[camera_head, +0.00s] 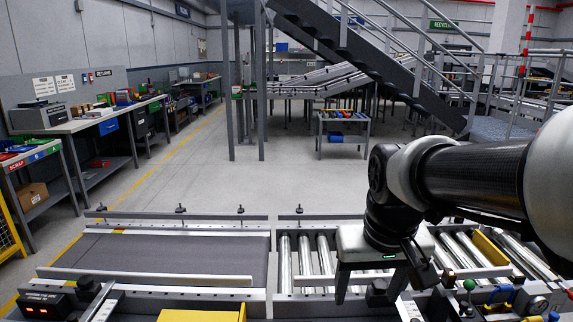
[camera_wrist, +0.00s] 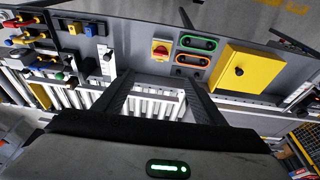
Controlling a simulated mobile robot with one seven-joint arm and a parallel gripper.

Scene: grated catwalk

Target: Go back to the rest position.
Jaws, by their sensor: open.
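My gripper (camera_head: 368,298) hangs from my arm at the right of the head view, over the near edge of the roller conveyor (camera_head: 310,258). Its two dark fingers point down and stand apart. In the wrist view my gripper (camera_wrist: 157,76) shows the two fingers spread with nothing between them. Beyond them lies a grey control panel (camera_wrist: 142,45) with a red and yellow rotary switch (camera_wrist: 161,49) and a yellow box (camera_wrist: 243,70). I cannot tell whether the fingers touch anything below.
A dark belt (camera_head: 175,256) lies left of the rollers, with low metal rails along both. Workbenches (camera_head: 85,122) line the left wall. A small tool cart (camera_head: 343,128) and a staircase (camera_head: 400,70) stand behind. The floor between is clear.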

